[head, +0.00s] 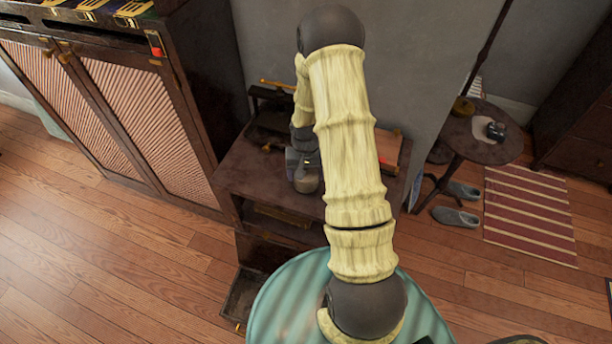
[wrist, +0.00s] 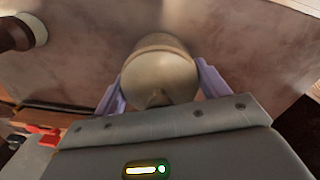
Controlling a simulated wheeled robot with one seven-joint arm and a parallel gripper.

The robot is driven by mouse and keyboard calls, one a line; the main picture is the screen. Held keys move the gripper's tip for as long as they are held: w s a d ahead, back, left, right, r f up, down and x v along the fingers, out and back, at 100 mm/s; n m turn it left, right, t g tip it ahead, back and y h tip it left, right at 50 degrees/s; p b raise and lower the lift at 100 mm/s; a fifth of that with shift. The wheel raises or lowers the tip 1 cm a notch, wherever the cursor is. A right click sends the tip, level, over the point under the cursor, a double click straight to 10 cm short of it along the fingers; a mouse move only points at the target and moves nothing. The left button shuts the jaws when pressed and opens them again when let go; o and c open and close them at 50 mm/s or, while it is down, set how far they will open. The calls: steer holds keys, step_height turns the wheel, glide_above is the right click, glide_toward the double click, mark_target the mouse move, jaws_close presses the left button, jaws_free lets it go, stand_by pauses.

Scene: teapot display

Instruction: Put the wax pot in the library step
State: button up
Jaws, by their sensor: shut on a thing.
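The wax pot, as I take it, is a tan rounded pot (wrist: 160,76) between the two pale purple fingers of my gripper (wrist: 158,90) in the wrist view. The fingers touch its sides. In the head view my gripper (head: 303,168) is over the top of a dark brown wooden piece (head: 240,167), which seems to be the library step. It has an open compartment (head: 282,220) below its top and a low open box-like part (head: 242,296) near the floor. My arm hides part of its right side. I cannot tell whether the pot touches the top.
A dark cabinet with pleated doors (head: 140,105) stands at the left. A dark stand (head: 268,115) and a red-edged item (head: 390,148) are on the brown top. A small round table (head: 478,145), slippers (head: 455,216) and a striped rug (head: 530,215) are at the right. Floor at front left is clear.

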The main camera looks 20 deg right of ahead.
step_height(320, 180, up, 9)
steer(key=shift+r+b, duration=0.1)
steer(key=shift+b, duration=0.2)
steer(key=shift+w, duration=0.1)
stand_by(0.5)
